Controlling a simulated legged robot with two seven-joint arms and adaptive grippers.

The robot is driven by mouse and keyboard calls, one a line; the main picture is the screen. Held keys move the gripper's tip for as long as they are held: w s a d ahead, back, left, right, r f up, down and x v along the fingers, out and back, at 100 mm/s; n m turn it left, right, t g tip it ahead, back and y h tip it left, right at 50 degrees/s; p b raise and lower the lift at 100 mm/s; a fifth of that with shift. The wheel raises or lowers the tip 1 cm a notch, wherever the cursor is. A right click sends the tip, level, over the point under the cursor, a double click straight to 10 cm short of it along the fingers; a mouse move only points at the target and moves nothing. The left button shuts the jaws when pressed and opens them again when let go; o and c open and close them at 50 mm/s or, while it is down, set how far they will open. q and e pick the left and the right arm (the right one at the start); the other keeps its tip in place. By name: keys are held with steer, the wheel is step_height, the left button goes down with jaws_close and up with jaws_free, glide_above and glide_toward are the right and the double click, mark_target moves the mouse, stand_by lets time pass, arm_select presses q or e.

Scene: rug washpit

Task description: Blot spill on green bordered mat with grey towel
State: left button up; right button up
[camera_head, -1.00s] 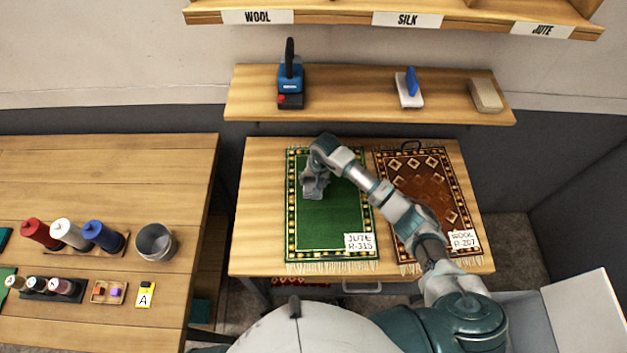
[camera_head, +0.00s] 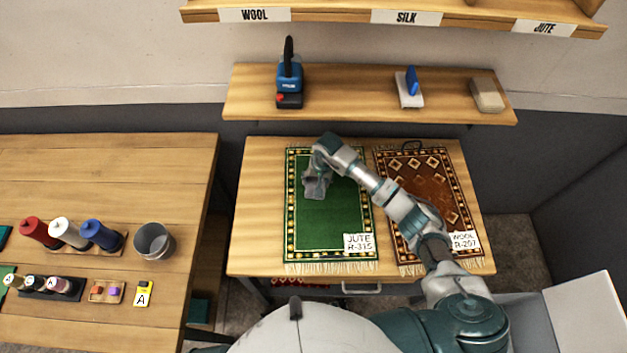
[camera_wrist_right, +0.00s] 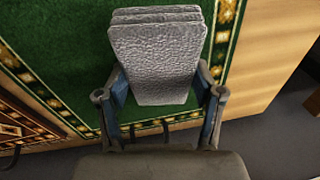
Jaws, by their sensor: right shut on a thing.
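The green bordered mat (camera_head: 335,220) lies on the wooden table, with a white tag reading JUTE R-315 (camera_head: 359,244) at its lower right. My right gripper (camera_head: 316,182) is over the upper left part of the mat. In the right wrist view it is shut on the folded grey towel (camera_wrist_right: 157,55), which sits between the two fingers (camera_wrist_right: 160,95). The towel is over the green field (camera_wrist_right: 60,45) of the mat; I cannot tell whether it touches it. No spill shows; it may be hidden under the towel and arm. My left gripper is not in view.
A brown mat (camera_head: 425,185) tagged WOOL R-207 lies close on the right, partly under my right arm. A shelf (camera_head: 350,95) behind holds a blue tool (camera_head: 289,78), a blue-handled brush (camera_head: 410,88) and a beige block (camera_head: 487,95). Bottles and a metal cup (camera_head: 154,242) stand on the left table.

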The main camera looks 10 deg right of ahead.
steer(key=shift+d+f, duration=0.15)
steer(key=shift+d, duration=0.65)
steer(key=shift+a+b, duration=0.3)
steer(key=shift+a, duration=0.55)
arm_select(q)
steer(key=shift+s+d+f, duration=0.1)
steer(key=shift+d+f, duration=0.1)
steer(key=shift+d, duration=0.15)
arm_select(e)
steer(key=shift+s+d, duration=0.1)
steer(key=shift+d, duration=0.45)
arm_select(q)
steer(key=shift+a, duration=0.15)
arm_select(e)
steer(key=shift+a, duration=0.25)
